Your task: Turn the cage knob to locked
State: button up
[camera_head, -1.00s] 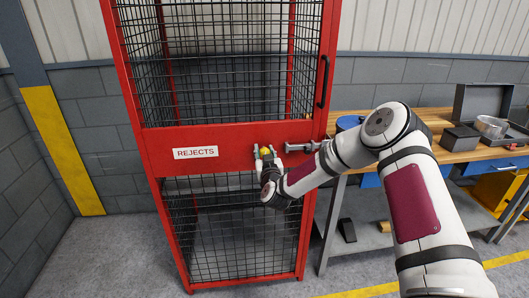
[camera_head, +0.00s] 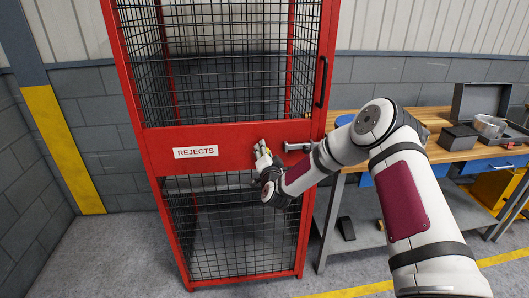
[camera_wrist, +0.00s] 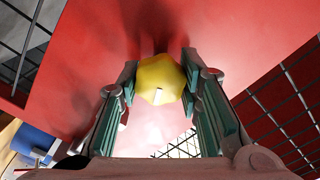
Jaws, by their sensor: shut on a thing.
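The red cage (camera_head: 230,140) with black mesh stands in front of me, with a REJECTS label (camera_head: 196,152) on its middle band. My gripper (camera_head: 263,152) is at this band, right of the label. In the wrist view, the yellow faceted knob (camera_wrist: 160,78) sits between the two fingers of my gripper (camera_wrist: 160,88), which are shut on it. A short white mark shows on the knob's face, pointing to the lower side of that view. In the head view the knob is mostly hidden by my gripper. A grey bolt (camera_head: 297,146) lies level on the band, just right of my gripper.
A black door handle (camera_head: 322,82) is on the cage's right post. A wooden workbench (camera_head: 462,150) stands to the right, with an open grey case (camera_head: 482,103) and a dark box (camera_head: 458,138) on it. Floor in front of the cage is clear.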

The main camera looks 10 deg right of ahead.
jog(key=m, duration=0.5)
jog(key=shift+d+f+m, duration=0.1)
jog(key=shift+m, duration=0.2)
dwell(0.4)
jog(key=o, duration=1.2)
jog(key=s, duration=1.2)
